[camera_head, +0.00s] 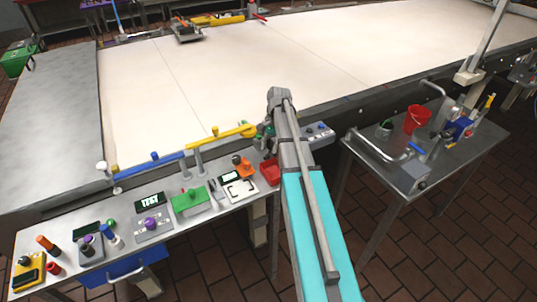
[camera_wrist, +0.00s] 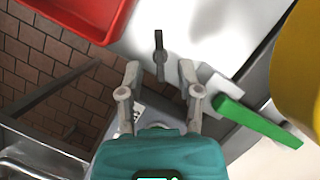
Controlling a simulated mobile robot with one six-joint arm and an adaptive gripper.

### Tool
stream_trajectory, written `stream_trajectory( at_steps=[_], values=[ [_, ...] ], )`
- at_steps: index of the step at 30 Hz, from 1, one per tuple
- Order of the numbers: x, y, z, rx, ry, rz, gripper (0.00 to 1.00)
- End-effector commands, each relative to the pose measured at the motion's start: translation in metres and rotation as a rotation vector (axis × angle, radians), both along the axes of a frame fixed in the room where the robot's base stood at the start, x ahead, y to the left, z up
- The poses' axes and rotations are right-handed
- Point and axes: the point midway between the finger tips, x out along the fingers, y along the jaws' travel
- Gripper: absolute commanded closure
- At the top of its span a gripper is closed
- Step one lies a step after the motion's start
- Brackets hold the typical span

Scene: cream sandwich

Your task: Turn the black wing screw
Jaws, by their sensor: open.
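In the wrist view, the black wing screw (camera_wrist: 160,55) stands out dark against a pale metal surface at the top centre. Its narrow side faces the camera. My gripper (camera_wrist: 160,72) is open, with one grey finger on each side of the screw's line. The screw lies just beyond the fingertips, with a visible gap on both sides; whether the tips reach its depth I cannot tell. Nothing is held. In the head view my arm hides the fingers and the screw cannot be made out.
A red bin (camera_wrist: 85,12) is at the upper left of the wrist view. A green handle (camera_wrist: 255,122) lies close right of my right finger, with a large yellow part (camera_wrist: 302,60) beyond. In the head view, a yellow bar (camera_head: 222,137) runs left of my arm.

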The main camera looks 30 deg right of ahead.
Motion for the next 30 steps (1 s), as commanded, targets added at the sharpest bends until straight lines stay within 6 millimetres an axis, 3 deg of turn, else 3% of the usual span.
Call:
stream_trajectory(
  at_steps=[6,19,26,30],
  values=[
    [-0.0025,0.0037,-0.0113,0.000,0.000,0.000,0.54],
    [-0.0028,0.0048,-0.0121,0.000,0.000,0.001,0.54],
    [-0.0026,0.0050,-0.0122,0.000,0.000,0.001,0.97],
    [-0.0026,0.0052,-0.0122,0.000,0.000,0.002,1.00]
  ],
)
